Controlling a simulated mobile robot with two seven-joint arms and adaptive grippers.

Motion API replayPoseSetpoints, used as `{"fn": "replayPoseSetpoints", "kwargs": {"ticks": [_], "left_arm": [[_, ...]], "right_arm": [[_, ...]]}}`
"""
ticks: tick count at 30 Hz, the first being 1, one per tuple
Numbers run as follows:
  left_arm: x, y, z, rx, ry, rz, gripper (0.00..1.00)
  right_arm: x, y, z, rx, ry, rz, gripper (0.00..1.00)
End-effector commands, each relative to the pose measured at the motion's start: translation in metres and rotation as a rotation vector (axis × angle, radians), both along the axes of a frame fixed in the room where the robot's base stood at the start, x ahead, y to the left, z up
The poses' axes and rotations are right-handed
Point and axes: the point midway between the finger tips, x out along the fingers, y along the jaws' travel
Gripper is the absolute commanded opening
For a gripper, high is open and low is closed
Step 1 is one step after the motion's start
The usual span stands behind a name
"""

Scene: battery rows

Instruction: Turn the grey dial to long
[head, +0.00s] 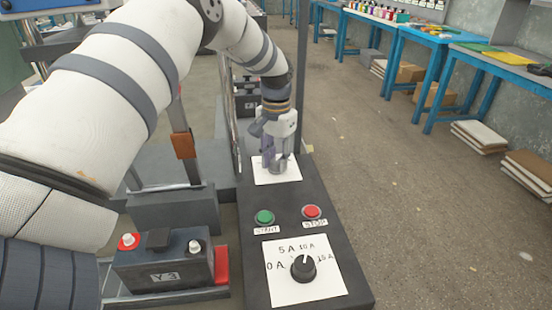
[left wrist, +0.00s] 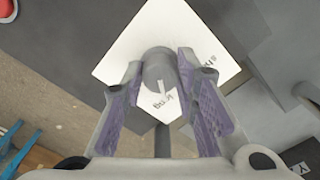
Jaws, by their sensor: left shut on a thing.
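The grey dial (left wrist: 157,72) sits on a white card (left wrist: 200,35) at the far end of the dark control box (head: 254,218). In the left wrist view its pale pointer mark faces down, towards lettering that looks like "long", partly hidden. More lettering on the card's right side is partly covered by a finger. My left gripper (head: 275,155) reaches down over the card (head: 287,178) in the head view and is shut on the dial, with purple-padded fingers on both sides of it. My right gripper is not in view.
Nearer on the box are a green START button (head: 264,216), a red STOP button (head: 312,212) and a black ampere knob (head: 303,267). A battery marked Y3 (head: 163,268) stands to the left.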

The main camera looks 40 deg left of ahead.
Motion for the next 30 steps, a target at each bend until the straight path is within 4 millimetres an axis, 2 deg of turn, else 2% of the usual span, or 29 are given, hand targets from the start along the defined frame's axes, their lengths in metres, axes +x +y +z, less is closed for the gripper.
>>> {"fn": "replayPoseSetpoints", "kwargs": {"ticks": [12, 28, 29, 30], "left_arm": [[-0.0001, 0.0003, -0.0003, 0.001, 0.001, -0.164, 0.0], [-0.0001, 0.0002, -0.0005, 0.001, 0.001, -0.185, 0.0], [-0.0001, 0.0002, -0.0005, 0.001, 0.001, -0.185, 0.3], [-0.0001, 0.0002, -0.0005, 0.001, 0.001, -0.185, 0.39]], "right_arm": [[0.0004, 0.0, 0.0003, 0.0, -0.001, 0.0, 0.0], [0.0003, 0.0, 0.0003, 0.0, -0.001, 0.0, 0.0], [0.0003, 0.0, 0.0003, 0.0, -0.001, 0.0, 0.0], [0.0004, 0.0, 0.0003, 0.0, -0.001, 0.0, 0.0]]}}
